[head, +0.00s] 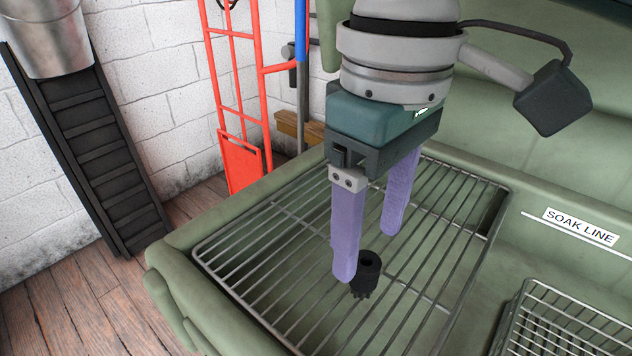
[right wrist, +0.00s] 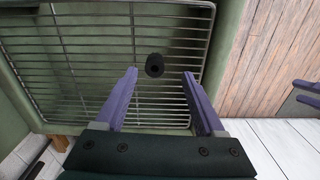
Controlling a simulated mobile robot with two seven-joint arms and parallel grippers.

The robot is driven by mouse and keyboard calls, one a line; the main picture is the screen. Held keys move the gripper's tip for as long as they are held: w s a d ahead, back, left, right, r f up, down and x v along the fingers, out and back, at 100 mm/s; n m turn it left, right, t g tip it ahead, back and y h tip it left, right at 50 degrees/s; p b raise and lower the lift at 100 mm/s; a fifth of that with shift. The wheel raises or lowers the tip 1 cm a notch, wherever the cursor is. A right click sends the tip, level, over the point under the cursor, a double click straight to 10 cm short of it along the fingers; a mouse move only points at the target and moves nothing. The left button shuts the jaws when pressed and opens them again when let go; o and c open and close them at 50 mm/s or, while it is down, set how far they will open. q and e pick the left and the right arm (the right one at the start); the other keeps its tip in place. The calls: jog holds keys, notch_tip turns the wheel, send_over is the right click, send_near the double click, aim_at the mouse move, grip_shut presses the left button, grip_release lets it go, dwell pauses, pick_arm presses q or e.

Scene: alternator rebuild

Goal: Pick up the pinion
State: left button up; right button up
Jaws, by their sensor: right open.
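The pinion (head: 367,272) is a small black toothed cylinder with a hole in its top. It stands upright on the wire rack (head: 262,304) of the green basin. In the right wrist view the pinion (right wrist: 154,65) lies ahead of the fingertips and between their lines. My right gripper (head: 368,256) is open and empty, pointing down, with its purple fingers above the rack. In the head view its nearer finger overlaps the pinion's left edge; I cannot tell whether they touch. The right gripper also shows in the right wrist view (right wrist: 160,76).
A wire basket (head: 560,325) stands at the lower right, near a "SOAK LINE" label (head: 580,227). The green basin's rim (head: 200,235) surrounds the rack. A red hand truck (head: 240,150) and a metal bucket (head: 45,35) are beyond it. Most of the rack is clear.

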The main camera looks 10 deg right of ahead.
aim_at(365, 268)
jog(key=shift+s+f, duration=0.1)
jog(key=shift+f, duration=0.5)
jog(key=f, duration=0.1)
jog(key=f+b, duration=0.1)
jog(key=f, duration=0.1)
jog(key=w+f, duration=0.1)
jog(key=f, duration=0.1)
jog(key=shift+d+f, duration=0.2)
grip_shut()
